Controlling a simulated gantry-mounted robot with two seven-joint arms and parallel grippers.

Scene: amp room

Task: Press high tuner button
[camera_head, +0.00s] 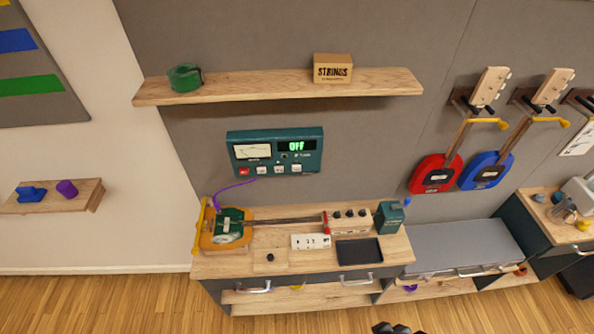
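The teal tuner box (275,150) hangs on the grey wall panel below the long shelf. Its screen (296,146) reads "Off" in green, and a pale needle dial (252,152) sits on its left. A row of buttons runs along its lower edge: a red one (243,171) at the left and white ones (279,169) to its right. Their labels are too small to read, so I cannot tell which is the high one. A purple cable (232,186) runs down from the box.
Below the tuner, a wooden workbench (220,268) holds an opened guitar (228,230), a white power strip (311,241) and a teal bottle-like box (389,217). Above it, a shelf (240,88) sticks out. A dark shape (395,329) at the bottom edge is unclear.

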